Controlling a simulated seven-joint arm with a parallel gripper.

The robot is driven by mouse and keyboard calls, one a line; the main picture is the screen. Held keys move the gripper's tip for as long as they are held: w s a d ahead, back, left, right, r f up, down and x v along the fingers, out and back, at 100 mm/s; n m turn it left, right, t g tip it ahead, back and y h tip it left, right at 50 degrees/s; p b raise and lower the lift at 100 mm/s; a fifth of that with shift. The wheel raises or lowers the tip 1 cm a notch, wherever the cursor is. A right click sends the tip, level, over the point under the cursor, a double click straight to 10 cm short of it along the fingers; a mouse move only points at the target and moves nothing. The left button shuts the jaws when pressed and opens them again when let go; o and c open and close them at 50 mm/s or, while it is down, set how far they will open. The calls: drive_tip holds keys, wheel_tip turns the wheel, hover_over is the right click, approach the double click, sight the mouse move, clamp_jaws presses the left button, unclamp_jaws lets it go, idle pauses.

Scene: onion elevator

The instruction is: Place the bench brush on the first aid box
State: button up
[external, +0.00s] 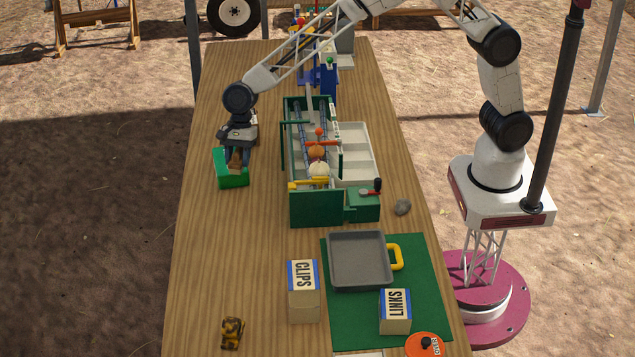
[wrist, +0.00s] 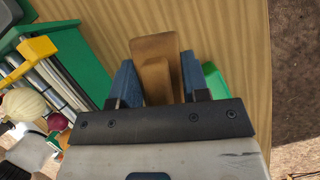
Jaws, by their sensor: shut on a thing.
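My gripper (external: 238,158) is at the left side of the table, its fingers pointing down. It is shut on the bench brush (external: 235,160), of which a brown wooden part shows between the fingers. In the wrist view the brush (wrist: 157,62) sits between the blue fingers of my gripper (wrist: 155,80). The first aid box, a plain green block (external: 233,181), lies directly under my gripper. Its green edge (wrist: 212,80) shows beside the right finger in the wrist view. I cannot tell whether brush and box touch.
The green onion elevator (external: 315,210) with white trays (external: 355,150) stands right of my gripper. The table's left edge is close to the green box.

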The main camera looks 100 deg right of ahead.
drive_tip(key=w+d+r, duration=0.1)
drive_tip(key=w+d, duration=0.1)
drive_tip(key=d, duration=0.5)
drive_tip(key=w+d+r+m, duration=0.1)
drive_tip(key=w+d, duration=0.1)
drive_tip(key=d, duration=0.6)
drive_tip(key=shift+d+m+t, duration=0.15)
drive_tip(key=shift+m+t, duration=0.15)
drive_tip(key=shift+w, duration=0.1)
drive_tip(key=shift+f, duration=2.45)
drive_tip(key=shift+f, duration=2.5)
drive_tip(key=shift+f, duration=0.15)
drive_tip(key=o, duration=1)
drive_tip(key=shift+c, duration=0.2)
